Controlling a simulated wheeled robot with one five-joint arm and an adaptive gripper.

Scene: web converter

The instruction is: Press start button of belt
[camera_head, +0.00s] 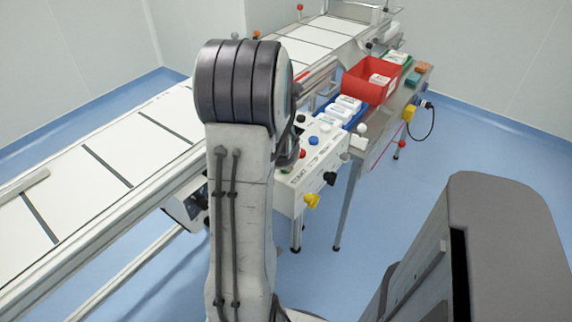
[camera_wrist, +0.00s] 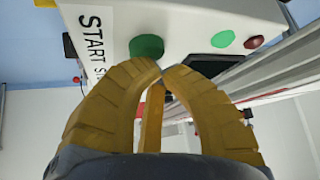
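The white control box (camera_head: 310,170) stands beside the belt (camera_head: 110,165), its top carrying several coloured buttons and knobs. In the wrist view, a green button (camera_wrist: 147,47) sits next to the printed word START on the box (camera_wrist: 190,18). In the head view my arm hides the gripper and part of the box.
A red bin (camera_head: 371,80) and a blue tray (camera_head: 343,116) with white packs stand behind the box. A smaller green light or button (camera_wrist: 223,38) and a red one (camera_wrist: 256,42) lie right of the START button. Blue floor (camera_head: 480,130) is open at right.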

